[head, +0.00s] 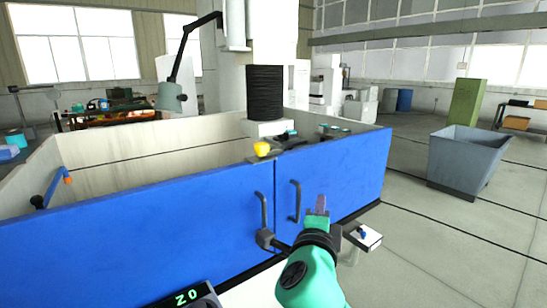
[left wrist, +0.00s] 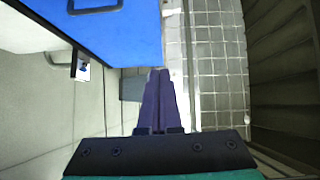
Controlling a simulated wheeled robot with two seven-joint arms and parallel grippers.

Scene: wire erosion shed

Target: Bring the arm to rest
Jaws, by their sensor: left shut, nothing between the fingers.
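My left arm comes up from the bottom middle of the head view, with a green link and a dark wrist. My left gripper (head: 321,203) points away from me in front of the blue doors. It also shows in the left wrist view (left wrist: 158,75), where its two purple fingers lie together, shut and empty. Nothing is held. My right gripper is in neither view.
A machine tank with blue doors (head: 150,235) stands close in front, with dark handles (head: 295,200). A small white box (head: 368,237) is just right of my wrist. A grey bin (head: 468,158) stands on open floor at right. A lit display (head: 187,298) is at the bottom.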

